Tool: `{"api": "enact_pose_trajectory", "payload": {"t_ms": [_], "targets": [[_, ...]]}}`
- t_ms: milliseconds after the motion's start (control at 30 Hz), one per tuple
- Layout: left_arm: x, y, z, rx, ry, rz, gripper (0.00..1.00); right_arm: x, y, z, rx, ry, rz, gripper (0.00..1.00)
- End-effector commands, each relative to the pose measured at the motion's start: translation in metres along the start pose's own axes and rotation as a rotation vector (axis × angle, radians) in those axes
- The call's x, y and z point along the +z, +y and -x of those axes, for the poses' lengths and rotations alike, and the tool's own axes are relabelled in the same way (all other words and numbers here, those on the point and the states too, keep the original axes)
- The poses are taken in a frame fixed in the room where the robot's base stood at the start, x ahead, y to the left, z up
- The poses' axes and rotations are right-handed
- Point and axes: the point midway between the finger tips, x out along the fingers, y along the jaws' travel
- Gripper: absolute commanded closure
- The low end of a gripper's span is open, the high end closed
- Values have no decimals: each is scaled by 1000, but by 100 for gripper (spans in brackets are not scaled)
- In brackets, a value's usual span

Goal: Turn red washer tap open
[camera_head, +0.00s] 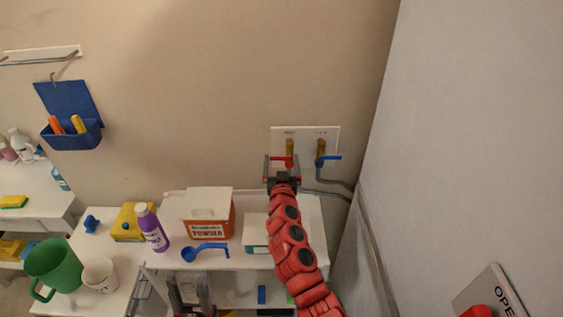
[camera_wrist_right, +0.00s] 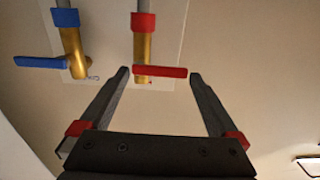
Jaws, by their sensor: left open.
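The red washer tap (camera_head: 289,158) is on a white wall plate at the back, with a brass body and a red lever. In the right wrist view the red lever (camera_wrist_right: 160,71) lies crosswise between my right gripper's fingertips (camera_wrist_right: 159,76). The fingers are spread, with a small gap at each end of the lever. In the head view my right gripper (camera_head: 281,160) is raised at the red tap and partly covers it. My left gripper (camera_head: 190,292) is low at the bottom edge, open and empty, with its fingers apart.
A blue-levered tap (camera_head: 328,158) is just right of the red one, with grey hoses below. A shelf top below holds a powder box (camera_head: 208,214), a blue scoop (camera_head: 205,252) and a purple bottle (camera_head: 151,228). A large grey panel (camera_head: 460,150) bounds the right side.

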Motion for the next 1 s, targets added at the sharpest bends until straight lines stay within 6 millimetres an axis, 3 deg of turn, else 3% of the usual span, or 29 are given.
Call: {"api": "enact_pose_trajectory", "payload": {"t_ms": [33,333,667,1000], "targets": [[0,0,0,0,0,0,50,0,0,0,0,0,0,14],[0,0,0,0,0,0,50,0,-1,0,-1,1,0,67],[1,0,5,0,0,0,50,2,-1,0,-2,3,50,67],[4,1,23,0,0,0,50,9,-2,0,-2,6,287,67]]}}
